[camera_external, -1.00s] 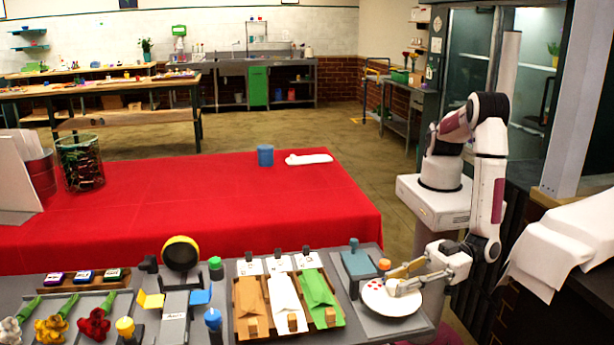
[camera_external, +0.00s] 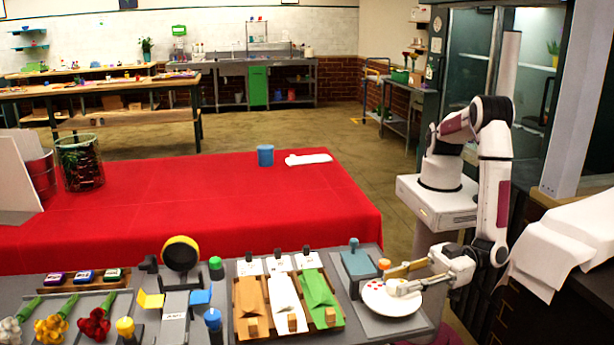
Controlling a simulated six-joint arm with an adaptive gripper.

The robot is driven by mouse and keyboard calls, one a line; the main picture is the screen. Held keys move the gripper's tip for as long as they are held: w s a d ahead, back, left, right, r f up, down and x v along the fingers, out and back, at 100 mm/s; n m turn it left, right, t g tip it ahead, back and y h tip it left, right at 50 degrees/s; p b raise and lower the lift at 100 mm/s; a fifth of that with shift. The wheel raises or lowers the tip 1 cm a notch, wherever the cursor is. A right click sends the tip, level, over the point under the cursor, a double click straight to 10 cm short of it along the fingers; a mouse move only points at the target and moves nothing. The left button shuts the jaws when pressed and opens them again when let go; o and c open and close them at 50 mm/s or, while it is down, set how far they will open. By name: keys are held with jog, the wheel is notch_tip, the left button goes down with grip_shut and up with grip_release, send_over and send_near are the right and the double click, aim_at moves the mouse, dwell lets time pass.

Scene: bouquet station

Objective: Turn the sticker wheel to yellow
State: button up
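The sticker wheel (camera_external: 388,304) is a white disc lying on a grey base plate at the front right of the counter. Small red dots show near its upper left edge. An orange-topped knob (camera_external: 384,264) stands just behind the wheel. My gripper (camera_external: 391,280) reaches in from the right, low over the wheel's upper right part. Its two tan fingers are apart, with the white disc visible between them. I cannot tell whether a fingertip touches the wheel. No yellow stickers can be made out on the wheel, and my gripper hides part of it.
A teal block with a knob (camera_external: 357,264) stands left of the wheel. A wooden tray (camera_external: 239,325) with orange, white and green wraps lies further left. Flowers (camera_external: 93,325) and stamp pads lie at far left. The red-covered table (camera_external: 200,210) behind is mostly clear.

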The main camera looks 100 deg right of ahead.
jog(key=shift+s+a+m+h, duration=0.1)
jog(key=shift+m+h, duration=0.2)
jog(key=shift+h, duration=0.1)
jog(key=shift+s, duration=0.3)
jog(key=shift+s+d, duration=0.8)
jog(key=shift+s, duration=4.35)
jog(key=w, duration=0.4)
jog(key=w+a, duration=0.1)
jog(key=w, duration=0.7)
jog(key=shift+a, duration=0.25)
jog(key=shift+s+a+h, duration=0.1)
jog(key=shift+a+h, duration=0.05)
jog(key=shift+h, duration=0.25)
jog(key=shift+m+h, duration=0.4)
jog(key=shift+m, duration=0.1)
jog(key=shift+m+h, duration=0.3)
jog(key=shift+h, duration=0.2)
